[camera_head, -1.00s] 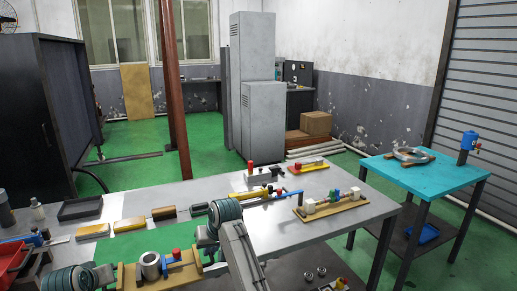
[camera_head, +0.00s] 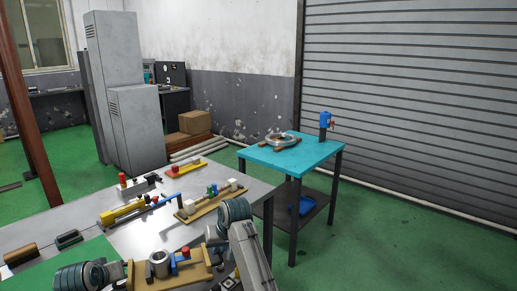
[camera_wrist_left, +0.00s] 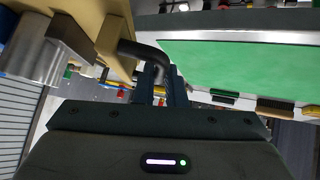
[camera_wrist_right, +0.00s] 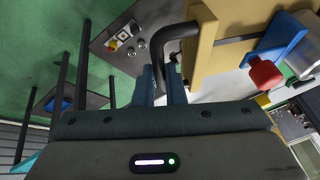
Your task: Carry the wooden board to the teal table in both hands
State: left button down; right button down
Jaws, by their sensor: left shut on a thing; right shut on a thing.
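The wooden board (camera_head: 200,279) is at the bottom of the head view, carrying a metal cylinder (camera_head: 160,264) and a blue part with a red knob (camera_head: 183,254). My left gripper (camera_head: 122,277) is at its left end, shut on a dark bent handle (camera_wrist_left: 140,52). My right gripper (camera_head: 212,251) is at its right end, shut on another dark bent handle (camera_wrist_right: 168,42). The left wrist view shows the board (camera_wrist_left: 112,28) at upper left; the right wrist view shows it (camera_wrist_right: 212,40) at upper middle. The teal table (camera_head: 262,156) stands ahead to the right.
The teal table holds a round metal ring on wooden blocks (camera_head: 283,140) and a blue device (camera_head: 325,124). A grey workbench (camera_head: 150,232) carries several fixtures, including another board with parts (camera_head: 210,201). Green floor (camera_head: 400,225) is open right of the teal table.

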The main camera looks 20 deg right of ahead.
aim_at(306, 153)
jog(key=i+l+z, duration=0.55)
jog(key=i+l, duration=0.4)
jog(key=i, duration=0.2)
jog(key=i+l, duration=0.45)
jog(key=i, duration=0.15)
jog(key=i+l, duration=0.4)
jog(key=i, duration=0.2)
jog(key=i+l, duration=0.45)
jog(key=i, duration=0.15)
jog(key=i+l, duration=0.4)
jog(key=i, duration=0.2)
